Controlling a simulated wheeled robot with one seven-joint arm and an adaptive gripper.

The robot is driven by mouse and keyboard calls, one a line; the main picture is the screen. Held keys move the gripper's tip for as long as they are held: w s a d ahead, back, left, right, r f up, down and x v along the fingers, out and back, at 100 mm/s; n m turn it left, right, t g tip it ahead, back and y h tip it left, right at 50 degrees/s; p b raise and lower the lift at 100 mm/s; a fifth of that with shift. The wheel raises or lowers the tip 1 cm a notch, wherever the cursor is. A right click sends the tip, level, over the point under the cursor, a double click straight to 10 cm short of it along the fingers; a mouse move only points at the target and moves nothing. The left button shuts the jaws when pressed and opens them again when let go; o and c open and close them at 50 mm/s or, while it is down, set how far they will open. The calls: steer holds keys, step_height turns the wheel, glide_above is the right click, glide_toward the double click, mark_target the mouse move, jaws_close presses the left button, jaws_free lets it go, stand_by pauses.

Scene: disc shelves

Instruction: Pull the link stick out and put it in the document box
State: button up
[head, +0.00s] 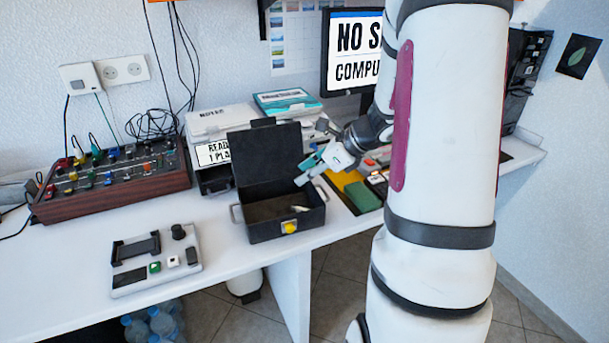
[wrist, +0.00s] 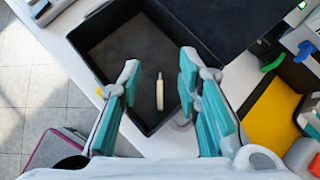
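The document box (head: 264,232) is black and stands on the desk with its lid open and leaning back. A small cream stick with a narrow grey tip, which looks like the link stick, lies inside near the front wall; it shows in the head view (head: 299,209) and in the wrist view (wrist: 159,93). My gripper (head: 308,172) is above the right side of the box. In the wrist view its teal fingers (wrist: 158,75) are spread apart, with the stick seen in the gap between them and below, touching neither finger.
A console with coloured plugs (head: 110,182) stands at the left, and a grey control panel (head: 155,262) lies in front. A printer with a teal box (head: 287,101) is behind. A yellow mat (wrist: 270,112) and a green item (head: 362,196) lie right of the box.

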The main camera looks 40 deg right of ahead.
steer(key=v, duration=1)
steer(key=shift+s, duration=0.2)
steer(key=shift+r, duration=0.15)
